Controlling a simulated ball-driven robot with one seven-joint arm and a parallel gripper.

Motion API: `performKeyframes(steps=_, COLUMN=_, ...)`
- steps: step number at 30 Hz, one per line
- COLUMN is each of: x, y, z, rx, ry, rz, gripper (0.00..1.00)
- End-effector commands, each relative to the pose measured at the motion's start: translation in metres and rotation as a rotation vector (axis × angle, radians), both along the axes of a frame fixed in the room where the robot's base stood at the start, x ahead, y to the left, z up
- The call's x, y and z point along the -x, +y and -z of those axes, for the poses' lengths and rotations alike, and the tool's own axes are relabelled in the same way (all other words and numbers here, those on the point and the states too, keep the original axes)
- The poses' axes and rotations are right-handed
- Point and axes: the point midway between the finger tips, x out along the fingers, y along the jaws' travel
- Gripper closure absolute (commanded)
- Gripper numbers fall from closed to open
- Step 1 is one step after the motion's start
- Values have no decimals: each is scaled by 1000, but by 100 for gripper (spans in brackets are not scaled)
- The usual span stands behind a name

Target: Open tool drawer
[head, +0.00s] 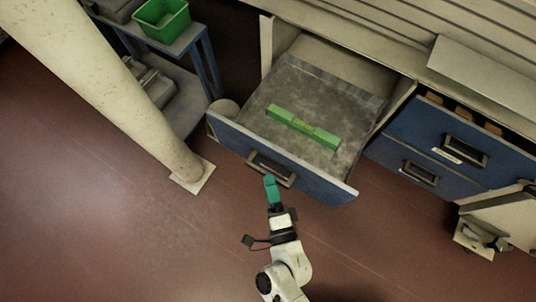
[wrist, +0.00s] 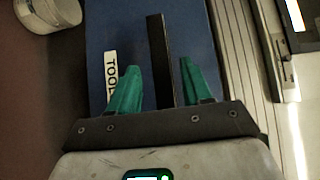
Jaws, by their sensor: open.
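The blue tool drawer (head: 325,188) stands pulled well out of the bench in the head view, its grey inside showing. A green spirit level (head: 303,127) lies in it. Its dark handle (head: 271,168) is on the front face. My gripper (head: 270,181) is at the handle. In the wrist view the green fingers of my gripper (wrist: 160,72) are apart, with the dark handle bar (wrist: 159,58) between them and gaps on both sides. A white label (wrist: 111,76) reading "TOOL" is on the blue front.
A pale column (head: 130,105) stands on the floor at left, near a blue-framed cart (head: 203,60) with a green bin (head: 162,18). The red floor (head: 130,240) before the drawer is clear.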

Motion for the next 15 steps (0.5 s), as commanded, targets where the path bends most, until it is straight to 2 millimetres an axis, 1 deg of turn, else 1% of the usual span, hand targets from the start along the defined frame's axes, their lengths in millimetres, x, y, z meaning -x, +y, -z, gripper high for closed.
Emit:
performKeyframes(steps=1, x=13, y=-1, z=0, rx=1, ry=4, rz=-2, gripper=51)
performKeyframes(steps=6, x=43, y=-6, z=0, rx=0, ry=2, rz=-2, gripper=51)
performKeyframes(steps=10, x=60, y=-9, z=0, rx=1, ry=1, rz=-2, gripper=51)
performKeyframes(steps=15, x=70, y=-11, z=0, rx=1, ry=0, rz=0, gripper=51)
